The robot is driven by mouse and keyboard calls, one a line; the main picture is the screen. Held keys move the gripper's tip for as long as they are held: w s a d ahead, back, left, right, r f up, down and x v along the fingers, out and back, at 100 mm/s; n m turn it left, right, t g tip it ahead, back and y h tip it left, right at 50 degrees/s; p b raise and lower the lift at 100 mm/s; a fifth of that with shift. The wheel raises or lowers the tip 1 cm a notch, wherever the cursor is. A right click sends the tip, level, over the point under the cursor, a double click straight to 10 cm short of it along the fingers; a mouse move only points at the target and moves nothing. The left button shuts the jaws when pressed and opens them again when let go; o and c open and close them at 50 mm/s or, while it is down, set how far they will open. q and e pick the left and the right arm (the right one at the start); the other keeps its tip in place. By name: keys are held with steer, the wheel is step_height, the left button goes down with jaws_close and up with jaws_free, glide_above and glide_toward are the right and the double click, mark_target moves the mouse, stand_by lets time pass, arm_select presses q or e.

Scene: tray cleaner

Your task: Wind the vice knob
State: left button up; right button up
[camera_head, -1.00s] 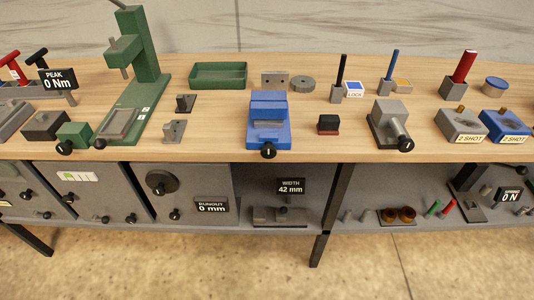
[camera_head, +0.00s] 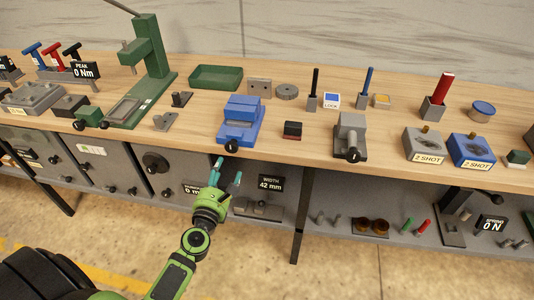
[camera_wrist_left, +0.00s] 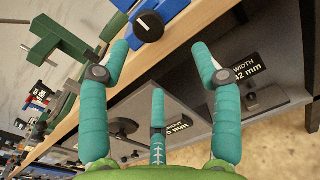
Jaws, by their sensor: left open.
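A blue vice (camera_head: 240,122) stands at the front edge of the wooden bench. Its round black knob (camera_head: 232,146), with a white mark, faces the front. In the left wrist view the knob (camera_wrist_left: 149,26) is at the top, between and beyond the fingertips, with blue vice body (camera_wrist_left: 165,7) behind it. My left gripper (camera_head: 228,169) has teal fingers and a green palm. It is open and empty, just below and in front of the knob, apart from it. It also fills the left wrist view (camera_wrist_left: 160,52). My right gripper is not in view.
A grey device (camera_head: 350,130) with a black knob stands right of the vice. A green press (camera_head: 150,50) and green tray (camera_head: 216,77) stand to the left and behind. Below the bench edge, a shelf holds a "WIDTH 42 mm" display (camera_head: 270,183) near my fingers.

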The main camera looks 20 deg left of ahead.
mark_target(231, 150)
arm_select(q)
steer(key=shift+n, duration=0.6)
steer(key=w, duration=0.2)
steer(key=w+a+r, duration=0.1)
steer(key=w, duration=0.1)
steer(key=w+a, duration=0.1)
steer(key=w, duration=0.1)
steer(key=shift+r, duration=0.2)
steer(key=shift+w, duration=0.55)
steer(key=c, duration=1.1)
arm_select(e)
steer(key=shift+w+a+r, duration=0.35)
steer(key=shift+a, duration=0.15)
